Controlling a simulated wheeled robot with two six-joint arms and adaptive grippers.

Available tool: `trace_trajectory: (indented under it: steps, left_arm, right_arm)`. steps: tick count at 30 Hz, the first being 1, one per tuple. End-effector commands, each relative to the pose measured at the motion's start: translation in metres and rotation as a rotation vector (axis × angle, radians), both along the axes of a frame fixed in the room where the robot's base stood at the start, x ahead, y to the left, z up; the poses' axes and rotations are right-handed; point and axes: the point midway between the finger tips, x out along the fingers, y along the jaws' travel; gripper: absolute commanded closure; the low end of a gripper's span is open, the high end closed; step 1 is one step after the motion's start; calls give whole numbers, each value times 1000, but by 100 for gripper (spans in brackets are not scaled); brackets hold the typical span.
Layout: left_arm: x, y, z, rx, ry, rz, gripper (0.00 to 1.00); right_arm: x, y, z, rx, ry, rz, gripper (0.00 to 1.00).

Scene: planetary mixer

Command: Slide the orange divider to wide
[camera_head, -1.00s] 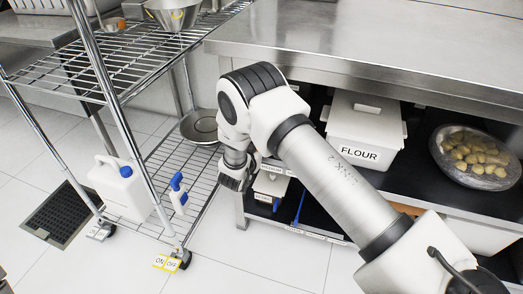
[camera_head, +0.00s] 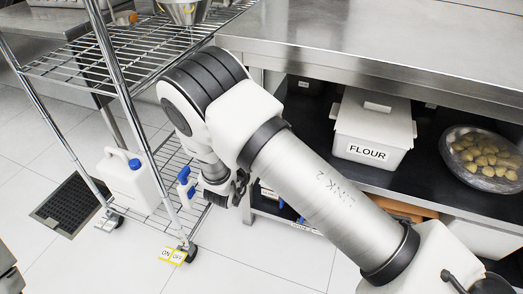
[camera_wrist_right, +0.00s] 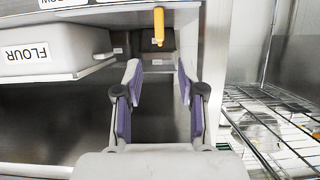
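An orange-yellow upright bar or handle (camera_wrist_right: 158,26) shows at the top of the right wrist view, under the counter; I take it to be the divider. It is ahead of my right gripper (camera_wrist_right: 157,80), roughly in line with the gap between the fingers, and apart from them. The right gripper is open and empty, with purple pads facing each other. In the head view it (camera_head: 226,190) is beside the counter's left end, partly hidden by its own wrist. The divider cannot be made out in the head view. My left gripper is not in view.
A white FLOUR bin (camera_head: 372,131) and a bowl of dough pieces (camera_head: 483,158) stand on the shelf under the steel counter (camera_head: 390,45). A wire rack (camera_head: 150,50) with a white jug (camera_head: 127,181) stands left, close to the gripper. Tiled floor is clear in front.

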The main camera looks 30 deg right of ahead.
Motion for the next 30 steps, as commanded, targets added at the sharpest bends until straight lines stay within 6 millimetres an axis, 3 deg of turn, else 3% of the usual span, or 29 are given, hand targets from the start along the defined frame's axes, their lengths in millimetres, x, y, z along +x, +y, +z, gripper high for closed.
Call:
trace_trajectory:
  steps: [10, 13, 14, 16, 20, 25, 30]
  left_arm:
    - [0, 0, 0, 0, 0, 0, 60]
    - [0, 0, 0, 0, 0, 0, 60]
    - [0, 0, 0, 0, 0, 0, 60]
    - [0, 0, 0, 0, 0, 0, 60]
    - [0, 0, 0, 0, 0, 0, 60]
    - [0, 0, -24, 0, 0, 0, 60]
    - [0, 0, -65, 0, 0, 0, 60]
  right_arm:
    - [-7, 7, 4, 0, 1, -2, 60]
    - [-7, 7, 4, 14, -17, -10, 96]
    - [-7, 7, 5, 22, -37, -20, 100]
    - [2, 9, 15, 40, -131, -5, 100]
    - [21, 28, 34, 80, -292, 198, 100]
    - [24, 16, 23, 341, -449, 418, 100]
    - [-16, -9, -3, 816, -619, 521, 100]
